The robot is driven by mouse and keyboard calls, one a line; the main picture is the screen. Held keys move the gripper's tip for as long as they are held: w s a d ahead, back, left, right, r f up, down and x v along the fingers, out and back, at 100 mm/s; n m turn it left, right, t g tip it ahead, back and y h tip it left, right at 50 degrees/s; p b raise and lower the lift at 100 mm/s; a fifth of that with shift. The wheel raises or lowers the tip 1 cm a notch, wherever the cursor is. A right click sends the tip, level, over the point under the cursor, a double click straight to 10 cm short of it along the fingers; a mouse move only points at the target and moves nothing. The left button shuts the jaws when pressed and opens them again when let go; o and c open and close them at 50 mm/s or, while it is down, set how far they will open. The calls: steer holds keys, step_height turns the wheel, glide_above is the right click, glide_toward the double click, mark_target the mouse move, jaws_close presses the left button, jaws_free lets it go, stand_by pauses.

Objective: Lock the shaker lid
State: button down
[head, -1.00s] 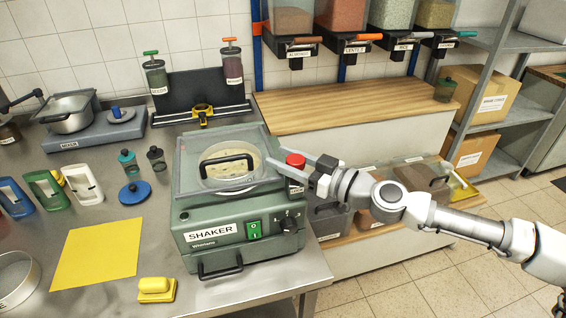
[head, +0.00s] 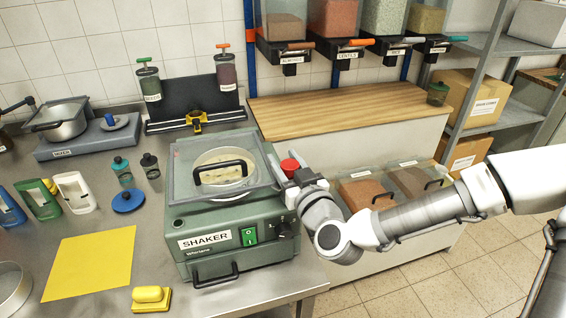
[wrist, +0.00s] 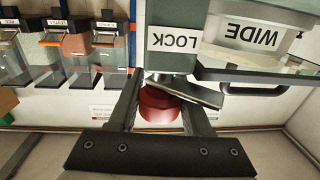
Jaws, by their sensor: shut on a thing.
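The green shaker (head: 230,220) stands at the bench's right end, with its clear lid (head: 185,160) down over a round sieve (head: 222,170). A red knob (head: 289,165) on a grey metal lever sits at the shaker's right side. The knob (wrist: 158,106) also shows in the wrist view, below the LOCK label (wrist: 174,39) and between my fingers. My gripper (head: 292,178) is shut on the red knob, reaching in from the front right. The lever (wrist: 190,90) is partly hidden by the knob and fingers.
Low bins (head: 367,196) sit to the right, below a wooden counter (head: 345,105). Dispensers (head: 340,30) hang above.

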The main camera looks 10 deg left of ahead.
steer(key=shift+w+d+m+t+h+b, duration=0.15)
steer(key=shift+m+t+h+b, duration=0.55)
steer(key=shift+m+h+b, duration=0.7)
steer(key=shift+d+m+t+h+b, duration=0.25)
steer(key=shift+m+t+h+b, duration=0.6)
steer(key=shift+h, duration=0.85)
steer(key=m+h+b, duration=0.2)
steer(key=h, duration=0.1)
steer(key=shift+w+d+b, duration=0.1)
steer(key=shift+d+b, duration=0.2)
steer(key=shift+b, duration=0.1)
steer(key=shift+d+m+h+b, duration=0.15)
steer(key=shift+m+h+b, duration=0.2)
steer(key=shift+h, duration=0.15)
steer(key=shift+c, duration=1.7)
jaws_free()
